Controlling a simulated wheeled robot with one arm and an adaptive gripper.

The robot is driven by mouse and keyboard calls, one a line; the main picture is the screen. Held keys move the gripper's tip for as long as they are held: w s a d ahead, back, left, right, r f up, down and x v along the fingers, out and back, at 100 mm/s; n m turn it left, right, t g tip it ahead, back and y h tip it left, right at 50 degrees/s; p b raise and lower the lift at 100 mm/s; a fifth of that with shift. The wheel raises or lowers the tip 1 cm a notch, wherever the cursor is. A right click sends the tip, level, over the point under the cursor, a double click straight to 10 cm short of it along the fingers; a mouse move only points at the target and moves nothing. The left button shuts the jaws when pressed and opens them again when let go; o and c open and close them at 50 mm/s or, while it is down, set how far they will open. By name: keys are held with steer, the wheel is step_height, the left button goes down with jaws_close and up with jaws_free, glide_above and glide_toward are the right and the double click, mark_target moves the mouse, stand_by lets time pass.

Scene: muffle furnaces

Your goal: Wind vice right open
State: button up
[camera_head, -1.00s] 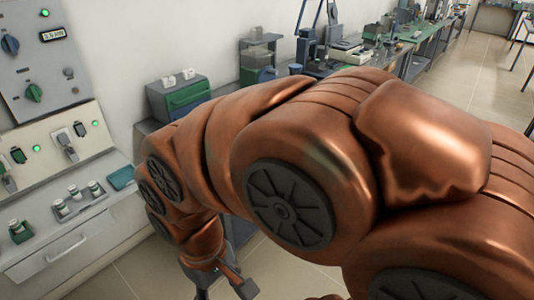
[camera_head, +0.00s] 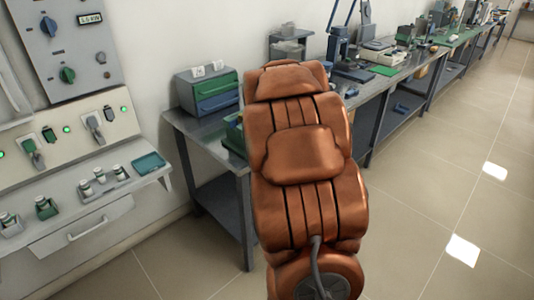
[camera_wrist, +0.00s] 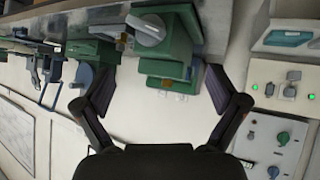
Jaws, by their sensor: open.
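In the wrist view, a green device with a grey block or lever (camera_wrist: 165,32) lies beyond my gripper (camera_wrist: 160,88), at the top middle. It looks like a vice, but I cannot tell whether it is the right one. Its jaws and any handle are not clear. My gripper is open and empty, its fingers spread wide and apart from the device. In the head view, a green thing (camera_head: 235,136) on the bench edge is mostly hidden behind my arm, and my gripper is hidden too.
A control panel (camera_head: 70,45) and a shelf with a teal tray (camera_head: 148,163) are at left. More equipment lines the bench at the back right. The floor at right is clear.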

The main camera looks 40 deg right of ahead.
steer(key=s+d+f+t+y+b, duration=0.2)
steer(key=d+f+t+y, duration=0.35)
steer(key=f+t, duration=0.3)
steer(key=shift+m+t, duration=0.25)
steer(key=shift+m, duration=0.05)
steer(key=shift+w+d+r+p, duration=0.1)
steer(key=shift+w+d+p, duration=0.1)
steer(key=shift+w, duration=0.95)
steer(key=shift+w+d+r+p, duration=0.1)
steer(key=shift+w+d, duration=0.05)
steer(key=shift+w, duration=1.05)
steer(key=shift+w+d+r+p, duration=0.1)
steer(key=shift+w+d+p, duration=0.1)
steer(key=shift+w, duration=0.95)
steer(key=c, duration=1.1)
steer(key=shift+c, duration=0.2)
steer(key=shift+f+b, duration=0.15)
steer(key=shift+b, duration=0.45)
